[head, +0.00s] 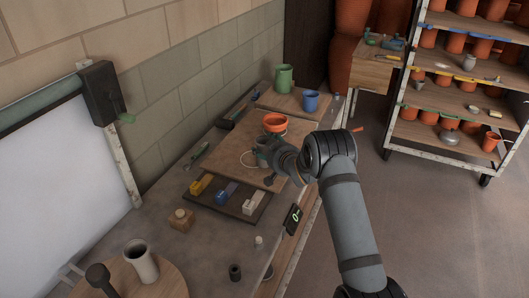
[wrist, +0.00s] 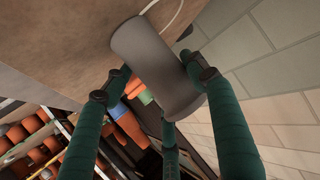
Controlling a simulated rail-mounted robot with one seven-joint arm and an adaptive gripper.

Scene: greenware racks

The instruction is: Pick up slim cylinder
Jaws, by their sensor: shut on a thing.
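A plain grey cylinder (wrist: 155,68), slightly flared at its ends, fills the middle of the wrist view; I take it for the slim cylinder. My gripper (wrist: 158,75) has its dark green fingers closed around it, with fingers on both sides and another below. The cylinder lies tilted in the picture, close to a brown board surface. In the head view my gripper (head: 264,153) is over the wooden board (head: 225,150) on the bench, beside the orange pot. My wrist partly hides it there, and the cylinder cannot be made out clearly.
An orange pot (head: 275,122), a green mug (head: 284,78) and a blue cup (head: 311,101) stand behind. A dark tray (head: 240,212) with coloured blocks lies in front. A pale cylinder (head: 141,262) stands on a round board at lower left. A brick wall (head: 190,95) borders the bench.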

